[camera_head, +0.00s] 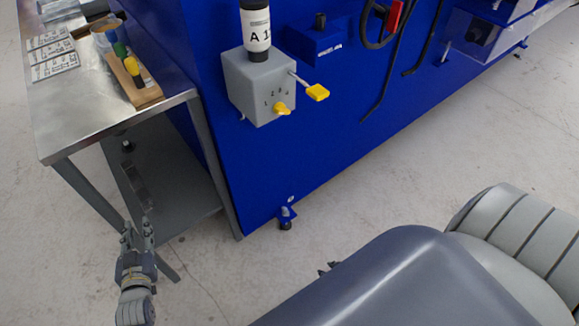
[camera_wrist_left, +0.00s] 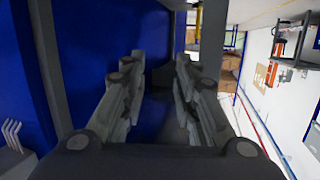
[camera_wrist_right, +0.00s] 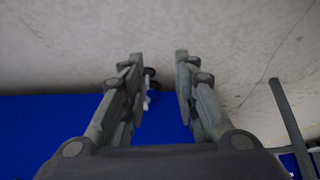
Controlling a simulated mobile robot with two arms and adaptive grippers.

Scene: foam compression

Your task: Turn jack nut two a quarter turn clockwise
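A jack foot (camera_head: 287,215) with a blue bracket, a pale top and a dark base stands at the lower corner of the blue machine. Another foot (camera_head: 521,47) shows further along its base. I cannot read which one is jack nut two. My right gripper (camera_head: 328,268) is mostly hidden behind my arm, apart from the near foot. In the right wrist view its fingers (camera_wrist_right: 160,58) are open and empty, and a foot (camera_wrist_right: 151,88) shows beyond them by the left finger. My left gripper (camera_head: 138,228) is open and empty beside the steel table's leg.
The steel table (camera_head: 75,120) at left holds a wooden rack (camera_head: 146,95) and printed cards (camera_head: 52,55). The floor (camera_head: 400,180) before the machine is clear.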

